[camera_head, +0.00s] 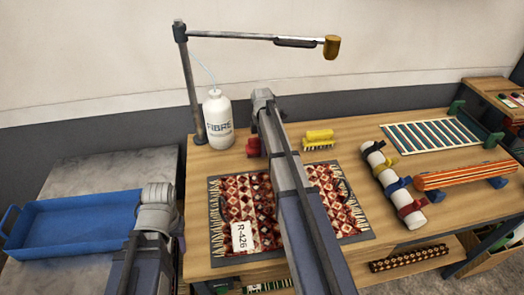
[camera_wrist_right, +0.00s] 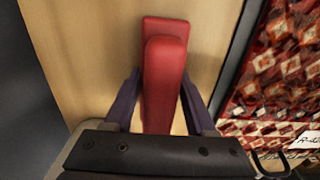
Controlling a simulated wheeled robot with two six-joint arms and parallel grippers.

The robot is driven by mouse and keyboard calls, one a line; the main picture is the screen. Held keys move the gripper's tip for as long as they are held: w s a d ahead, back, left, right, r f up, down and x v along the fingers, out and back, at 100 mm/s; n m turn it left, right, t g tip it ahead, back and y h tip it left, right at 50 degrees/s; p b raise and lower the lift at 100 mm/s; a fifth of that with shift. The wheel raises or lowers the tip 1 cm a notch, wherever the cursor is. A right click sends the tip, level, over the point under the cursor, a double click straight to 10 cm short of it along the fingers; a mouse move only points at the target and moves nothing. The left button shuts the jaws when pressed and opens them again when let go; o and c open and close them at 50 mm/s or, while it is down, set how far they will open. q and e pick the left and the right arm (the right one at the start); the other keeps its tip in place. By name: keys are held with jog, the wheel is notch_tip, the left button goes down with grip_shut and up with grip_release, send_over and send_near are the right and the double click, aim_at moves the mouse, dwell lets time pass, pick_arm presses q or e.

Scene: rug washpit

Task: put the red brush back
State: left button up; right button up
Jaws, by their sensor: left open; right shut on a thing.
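The red brush (camera_head: 253,147) shows in the head view on the left of my right arm, over the wooden table behind the patterned rug, partly hidden by that arm. In the right wrist view the red brush (camera_wrist_right: 163,85) lies between the two fingers of my right gripper (camera_wrist_right: 160,100), which is shut on it. I cannot tell whether the brush touches the table. My right gripper is hidden behind its arm in the head view. My left arm is at the lower left, between the blue tray and the table; its fingers do not show.
The patterned rug (camera_head: 235,210) with a tag R-426 lies on the table (camera_head: 400,235). A white FIBRE bottle (camera_head: 217,120) and a yellow brush (camera_head: 318,140) stand behind it. A strapped white roll (camera_head: 390,185) lies to the right. A blue tray (camera_head: 75,250) is at the left.

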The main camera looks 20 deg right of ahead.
jog(key=o, duration=0.9)
jog(key=shift+f, duration=0.1)
jog(key=shift+c, duration=0.2)
jog(key=o, duration=0.5)
jog(key=shift+c, duration=0.2)
notch_tip(320, 180, up, 12)
jog(key=p, duration=1.2)
jog(key=shift+r, duration=0.25)
jog(key=s+a+m+h, duration=0.1)
jog(key=s+a+m, duration=1)
jog(key=s+a, duration=1.6)
jog(key=shift+s+a, duration=0.15)
jog(key=shift+a, duration=0.25)
